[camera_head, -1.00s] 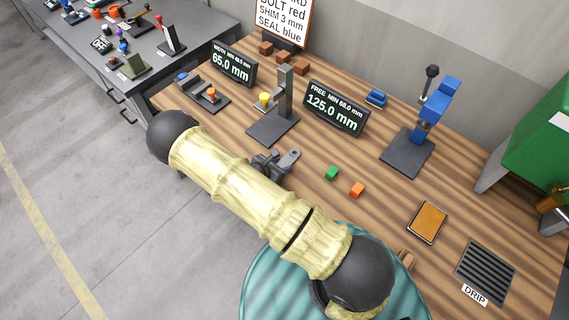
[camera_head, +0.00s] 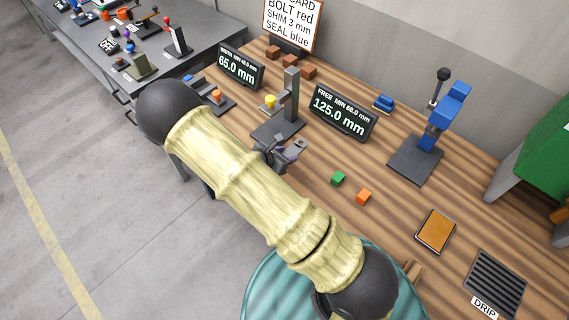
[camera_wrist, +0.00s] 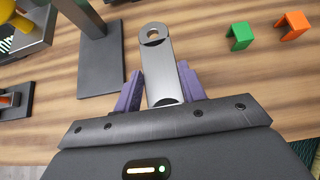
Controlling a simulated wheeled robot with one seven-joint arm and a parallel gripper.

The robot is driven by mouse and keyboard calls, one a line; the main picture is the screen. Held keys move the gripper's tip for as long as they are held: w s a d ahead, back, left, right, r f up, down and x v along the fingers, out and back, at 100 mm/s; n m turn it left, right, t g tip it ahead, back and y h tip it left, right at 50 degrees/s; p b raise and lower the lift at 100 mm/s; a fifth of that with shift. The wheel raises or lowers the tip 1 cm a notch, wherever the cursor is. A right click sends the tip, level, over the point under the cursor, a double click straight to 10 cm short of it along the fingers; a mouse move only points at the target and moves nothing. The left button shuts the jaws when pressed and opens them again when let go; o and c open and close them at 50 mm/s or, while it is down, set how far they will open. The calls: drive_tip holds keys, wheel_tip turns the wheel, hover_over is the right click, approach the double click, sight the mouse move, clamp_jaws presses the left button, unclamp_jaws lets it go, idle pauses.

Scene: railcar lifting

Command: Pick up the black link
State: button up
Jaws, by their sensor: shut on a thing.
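The link (camera_wrist: 157,66), a flat dark-grey bar with a rounded end and a hole, stands between the purple fingers of my gripper (camera_wrist: 160,88) in the wrist view. The fingers are shut on its sides. Its near end is hidden behind the gripper body. In the head view the link (camera_head: 297,146) shows small past my gripper (camera_head: 279,151), at the front edge of the wooden bench. My own arm hides part of the area. I cannot tell whether the link still touches the bench.
A gauge stand with a dark base (camera_head: 277,129) is close beyond my gripper. A green clip (camera_head: 338,178) and an orange clip (camera_head: 364,196) lie to the right. A blue press (camera_head: 430,135) stands farther right. The bench between the clips and the press is clear.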

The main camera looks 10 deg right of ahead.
drive_tip(key=shift+r, duration=1)
